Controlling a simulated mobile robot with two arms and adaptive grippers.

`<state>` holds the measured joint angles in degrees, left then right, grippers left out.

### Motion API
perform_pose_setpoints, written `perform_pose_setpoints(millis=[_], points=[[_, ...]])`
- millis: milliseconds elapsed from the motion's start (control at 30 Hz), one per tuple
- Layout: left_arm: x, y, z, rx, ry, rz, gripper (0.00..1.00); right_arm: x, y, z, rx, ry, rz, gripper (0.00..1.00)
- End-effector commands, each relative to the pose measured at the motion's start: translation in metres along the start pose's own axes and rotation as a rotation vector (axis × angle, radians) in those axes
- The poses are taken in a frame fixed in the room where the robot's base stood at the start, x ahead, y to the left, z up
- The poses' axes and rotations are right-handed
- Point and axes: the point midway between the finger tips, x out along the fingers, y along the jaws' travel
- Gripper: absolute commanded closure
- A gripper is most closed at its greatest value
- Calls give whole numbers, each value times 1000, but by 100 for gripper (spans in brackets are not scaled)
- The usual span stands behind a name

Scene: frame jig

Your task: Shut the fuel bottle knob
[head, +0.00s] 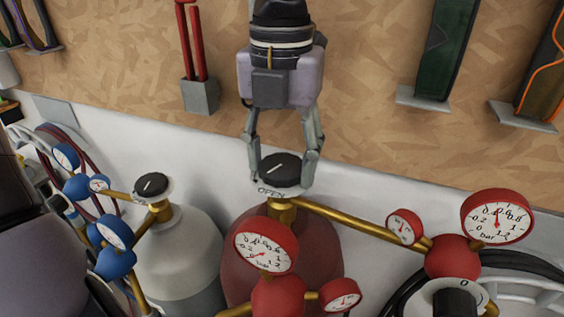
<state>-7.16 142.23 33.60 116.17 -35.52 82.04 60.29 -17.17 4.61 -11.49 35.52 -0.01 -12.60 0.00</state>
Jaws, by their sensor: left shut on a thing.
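The fuel bottle (232,262) is a dark red cylinder at the lower middle of the head view. On its brass neck sits a black round knob (281,168) above a white disc marked OPEN (266,191). A white line on the knob's top points along the knob. My left gripper (282,165) comes down from above with one finger on each side of the knob and is shut on it. My right gripper is not in view.
Red gauges (266,245) and brass pipes (360,223) crowd the front and right. A grey bottle (180,255) with its own black knob (151,185) and blue gauges stands at left. Behind is a chipboard wall (375,90) with holders and red-handled tools (190,45).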

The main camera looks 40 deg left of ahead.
Motion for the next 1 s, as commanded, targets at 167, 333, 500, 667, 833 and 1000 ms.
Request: perform_pose_setpoints(millis=[167, 333, 500, 667, 833, 1000], points=[[2, 0, 0, 168, 1, 1, 77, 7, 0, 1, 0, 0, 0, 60], [2, 1, 0, 331, 2, 2, 77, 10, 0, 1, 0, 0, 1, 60], [1, 1, 0, 493, 3, 2, 77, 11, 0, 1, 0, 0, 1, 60], [1, 2, 0, 644, 3, 1, 77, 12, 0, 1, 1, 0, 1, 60], [1, 2, 0, 806, 4, 0, 77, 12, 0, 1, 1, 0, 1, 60], [1, 2, 1, 969, 4, 1, 77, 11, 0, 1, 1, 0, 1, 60]])
